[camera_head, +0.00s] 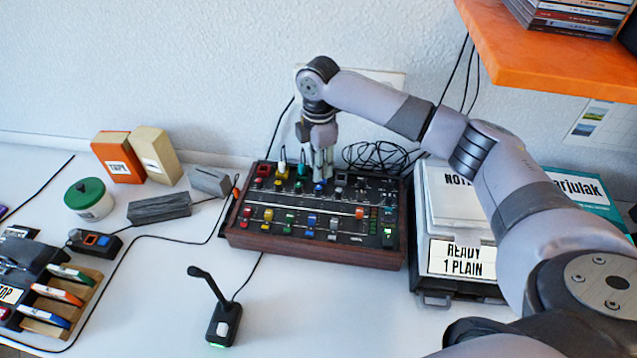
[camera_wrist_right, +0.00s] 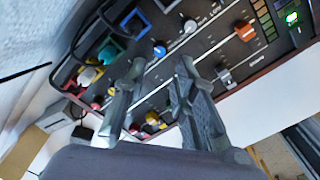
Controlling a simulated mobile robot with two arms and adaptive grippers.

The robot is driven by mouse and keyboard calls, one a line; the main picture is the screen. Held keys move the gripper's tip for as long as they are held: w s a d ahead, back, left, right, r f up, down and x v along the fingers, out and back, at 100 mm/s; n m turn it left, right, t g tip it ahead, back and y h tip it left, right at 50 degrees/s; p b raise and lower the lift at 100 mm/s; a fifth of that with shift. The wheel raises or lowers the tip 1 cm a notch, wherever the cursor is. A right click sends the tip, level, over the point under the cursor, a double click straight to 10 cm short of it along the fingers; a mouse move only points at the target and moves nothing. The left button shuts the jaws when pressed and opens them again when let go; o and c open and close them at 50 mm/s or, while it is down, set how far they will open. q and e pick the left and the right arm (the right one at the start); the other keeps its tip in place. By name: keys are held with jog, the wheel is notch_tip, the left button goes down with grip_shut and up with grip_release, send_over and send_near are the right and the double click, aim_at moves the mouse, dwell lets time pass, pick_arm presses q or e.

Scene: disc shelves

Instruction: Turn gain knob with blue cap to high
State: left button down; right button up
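The mixer (camera_head: 315,252), a black panel in a wooden case, sits on the white table. A blue-capped knob (camera_head: 318,188) is in its upper row, just below my right gripper (camera_head: 322,172), which points down from above. In the right wrist view the blue-capped knob (camera_wrist_right: 160,49) shows just beyond the gap between the fingertips of my right gripper (camera_wrist_right: 160,66). The fingers are apart with nothing between them; contact with the knob cannot be made out. The knob's pointer is too small to read. My left gripper is not in view.
Other coloured knobs and faders crowd around, including a white-capped knob (camera_wrist_right: 190,26) and an orange fader (camera_wrist_right: 245,31). A desk microphone (camera_head: 222,325) stands in front. A stack of white boxes (camera_head: 456,225) is at the right, under an orange shelf (camera_head: 560,60).

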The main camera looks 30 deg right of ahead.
aim_at(319, 188)
notch_tip(319, 188, down, 7)
dwell(0.3)
jog(key=shift+c, duration=0.5)
grip_shut()
